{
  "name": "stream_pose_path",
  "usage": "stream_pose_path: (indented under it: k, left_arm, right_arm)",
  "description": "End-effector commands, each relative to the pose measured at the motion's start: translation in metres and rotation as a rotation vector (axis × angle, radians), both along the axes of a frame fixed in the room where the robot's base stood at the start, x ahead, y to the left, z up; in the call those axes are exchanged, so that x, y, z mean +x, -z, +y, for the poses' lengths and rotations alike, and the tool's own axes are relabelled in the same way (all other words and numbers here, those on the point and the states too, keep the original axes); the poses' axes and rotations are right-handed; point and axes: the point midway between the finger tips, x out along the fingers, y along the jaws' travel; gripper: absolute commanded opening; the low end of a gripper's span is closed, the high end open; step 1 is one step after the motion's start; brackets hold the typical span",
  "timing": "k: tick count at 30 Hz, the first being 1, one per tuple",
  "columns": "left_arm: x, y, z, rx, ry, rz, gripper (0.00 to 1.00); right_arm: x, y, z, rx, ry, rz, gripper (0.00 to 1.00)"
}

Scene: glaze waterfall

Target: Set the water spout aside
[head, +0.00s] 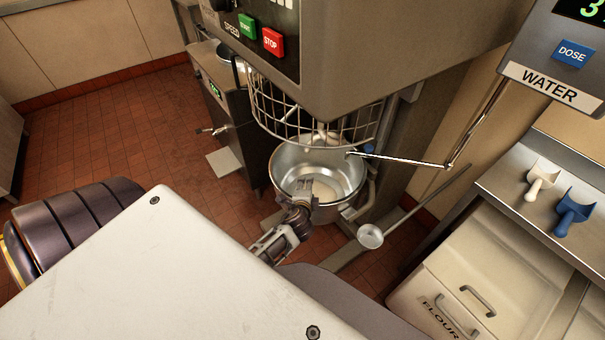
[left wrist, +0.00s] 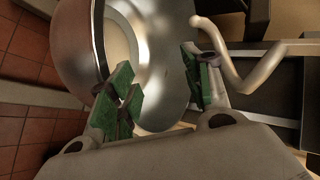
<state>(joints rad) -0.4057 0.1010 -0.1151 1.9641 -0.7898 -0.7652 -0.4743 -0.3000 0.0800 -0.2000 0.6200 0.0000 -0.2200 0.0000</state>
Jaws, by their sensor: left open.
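The water spout (head: 400,160) is a thin, jointed metal pipe running from the WATER dosing unit (head: 553,85) at the upper right. Its free end reaches left over the steel mixing bowl (head: 345,165), under the wire guard (head: 300,115). My left gripper (head: 306,188) is at the bowl's near side, below and left of the spout and apart from it. In the left wrist view its green-padded fingers (left wrist: 162,90) are apart, with the bowl (left wrist: 165,45) beyond them and nothing gripped. I cannot make out the spout there. My right gripper is not in view.
The mixer head (head: 390,50) overhangs the bowl. A curved bowl handle (left wrist: 235,65) is close to the fingers. A long rod with a round end (head: 370,236) slants right of the bowl. White and blue scoops (head: 575,212) lie on the right counter. Tiled floor is clear at left.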

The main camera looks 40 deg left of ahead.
Motion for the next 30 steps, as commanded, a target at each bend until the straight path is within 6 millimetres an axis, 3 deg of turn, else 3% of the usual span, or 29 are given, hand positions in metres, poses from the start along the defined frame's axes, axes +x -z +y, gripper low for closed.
stream_pose_path:
  k: [18,30]
  left_arm:
    - [-0.042,0.042,-0.016,-0.333,-0.187,0.104,0.50]
    - [-0.049,0.051,-0.021,-0.381,-0.214,0.125,0.50]
  right_arm:
    - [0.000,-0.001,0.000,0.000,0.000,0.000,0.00]
    - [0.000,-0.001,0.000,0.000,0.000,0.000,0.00]
